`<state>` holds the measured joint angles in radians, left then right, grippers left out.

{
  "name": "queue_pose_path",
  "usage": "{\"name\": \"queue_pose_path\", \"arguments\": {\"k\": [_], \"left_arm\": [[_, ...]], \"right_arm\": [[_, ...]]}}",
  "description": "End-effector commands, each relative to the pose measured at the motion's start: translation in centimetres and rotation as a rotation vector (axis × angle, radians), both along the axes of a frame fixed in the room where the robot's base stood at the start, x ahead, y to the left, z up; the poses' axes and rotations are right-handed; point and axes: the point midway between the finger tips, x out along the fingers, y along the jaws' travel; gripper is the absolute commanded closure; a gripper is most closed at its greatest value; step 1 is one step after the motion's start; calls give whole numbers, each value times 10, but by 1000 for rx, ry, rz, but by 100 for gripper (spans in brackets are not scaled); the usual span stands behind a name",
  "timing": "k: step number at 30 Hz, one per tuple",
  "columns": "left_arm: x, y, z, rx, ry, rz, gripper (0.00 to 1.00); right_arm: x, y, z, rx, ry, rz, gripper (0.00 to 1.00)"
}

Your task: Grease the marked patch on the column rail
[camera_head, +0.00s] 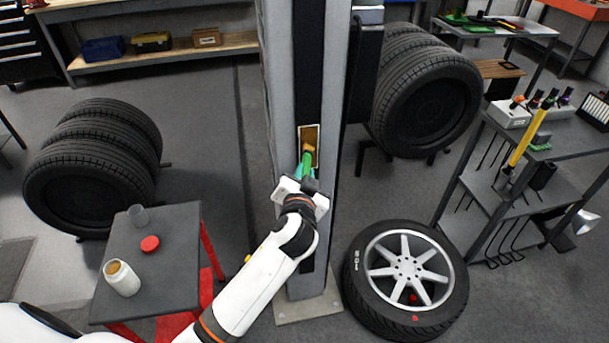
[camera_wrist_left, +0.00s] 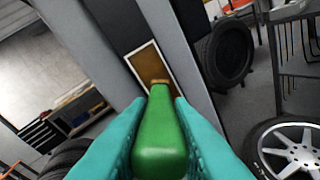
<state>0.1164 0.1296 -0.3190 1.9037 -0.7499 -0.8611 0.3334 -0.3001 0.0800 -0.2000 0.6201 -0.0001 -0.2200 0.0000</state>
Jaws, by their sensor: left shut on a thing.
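My left gripper (camera_head: 307,179) is shut on a green-handled brush (camera_head: 307,158) in front of the column (camera_head: 333,215). In the left wrist view the teal fingers (camera_wrist_left: 160,140) grip the green handle (camera_wrist_left: 160,145) from both sides. The brush's tan tip (camera_head: 308,147) is at the lower part of the marked patch (camera_head: 311,132), a white-framed brown rectangle on the rail. I cannot tell whether the tip touches it. The patch also shows in the left wrist view (camera_wrist_left: 148,62). An open jar (camera_head: 121,279) with tan contents stands on the small table. My right gripper is not in view.
The small dark table (camera_head: 172,250) at the left also holds a red lid (camera_head: 150,244) and a grey cup (camera_head: 139,215). Tyre stacks (camera_head: 93,165) stand left and right behind. A wheel (camera_head: 407,277) lies right of the column base, beside a tool cart (camera_head: 547,150).

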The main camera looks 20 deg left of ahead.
Motion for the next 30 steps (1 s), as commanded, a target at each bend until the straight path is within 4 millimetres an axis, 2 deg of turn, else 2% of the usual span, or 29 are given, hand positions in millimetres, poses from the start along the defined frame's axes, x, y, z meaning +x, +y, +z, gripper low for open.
{"name": "queue_pose_path", "arguments": {"k": [1, 6, 14, 24, 30], "left_arm": [[0, 0, 10, -2, -1, 0, 100], [1, 0, 25, -2, -1, 0, 100], [1, 0, 32, -1, 0, 0, 100], [2, 1, 62, 0, -2, 1, 100], [0, 0, 64, -1, -2, 1, 100]], "right_arm": [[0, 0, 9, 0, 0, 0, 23], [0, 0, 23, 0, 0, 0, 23], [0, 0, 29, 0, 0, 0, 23], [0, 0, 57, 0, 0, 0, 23], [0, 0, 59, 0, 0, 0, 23]]}}
